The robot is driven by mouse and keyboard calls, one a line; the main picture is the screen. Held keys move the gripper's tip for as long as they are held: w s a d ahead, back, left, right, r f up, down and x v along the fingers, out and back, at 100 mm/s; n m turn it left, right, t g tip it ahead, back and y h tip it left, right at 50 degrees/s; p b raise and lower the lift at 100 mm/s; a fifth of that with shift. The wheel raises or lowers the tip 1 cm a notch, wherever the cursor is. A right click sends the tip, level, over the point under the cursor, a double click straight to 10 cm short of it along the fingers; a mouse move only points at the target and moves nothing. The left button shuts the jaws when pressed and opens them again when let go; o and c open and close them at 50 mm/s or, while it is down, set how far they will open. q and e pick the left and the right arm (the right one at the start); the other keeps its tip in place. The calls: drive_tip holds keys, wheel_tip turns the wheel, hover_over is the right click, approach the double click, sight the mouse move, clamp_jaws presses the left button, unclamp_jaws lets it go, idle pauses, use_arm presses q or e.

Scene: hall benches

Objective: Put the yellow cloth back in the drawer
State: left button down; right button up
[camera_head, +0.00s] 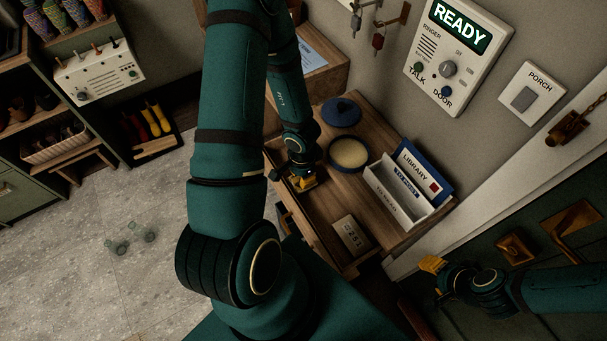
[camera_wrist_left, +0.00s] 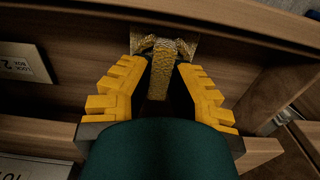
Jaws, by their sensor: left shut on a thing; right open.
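The yellow cloth (camera_wrist_left: 162,72) is a crumpled, textured piece between the fingers of my left gripper (camera_wrist_left: 160,58) in the left wrist view. Those yellow fingers are shut on it. Wooden boards of the drawer (camera_wrist_left: 228,62) lie around and beneath it; I cannot tell whether the cloth touches them. In the head view my left gripper (camera_head: 303,181) is over the left edge of the wooden bench, by the pulled-out drawer (camera_head: 300,232), and my arm hides part of it. My right gripper (camera_head: 433,265) is open and empty, right of the bench near the green door.
A labelled card (camera_wrist_left: 24,62) shows in the wrist view. Glasses (camera_head: 130,239) lie on the floor.

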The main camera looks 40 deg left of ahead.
use_arm(q)
drive_tip(key=shift+f+b, duration=0.3)
drive_tip(key=shift+f, duration=0.55)
drive_tip(key=shift+w+a+r+p, duration=0.25)
drive_tip(key=shift+w+a+p, duration=0.15)
drive_tip(key=shift+w+p, duration=0.15)
drive_tip(key=shift+w+a+p, duration=0.9)
drive_tip(key=shift+w, duration=0.25)
drive_tip(key=shift+s+f+b, duration=0.1)
drive_tip(key=shift+f+b, duration=0.6)
drive_tip(key=shift+b, duration=0.05)
drive_tip(key=shift+f, duration=0.1)
drive_tip(key=c, duration=1)
unclamp_jaws()
wheel_tip(320, 180, up, 12)
drive_tip(key=p, duration=0.9)
drive_tip(key=shift+d+p, duration=0.1)
drive_tip(key=shift+p, duration=0.2)
use_arm(e)
wheel_tip(320, 180, up, 11)
drive_tip(key=shift+w+d+f, duration=0.2)
drive_tip(key=shift+w+d, duration=0.05)
drive_tip(key=shift+w, duration=0.1)
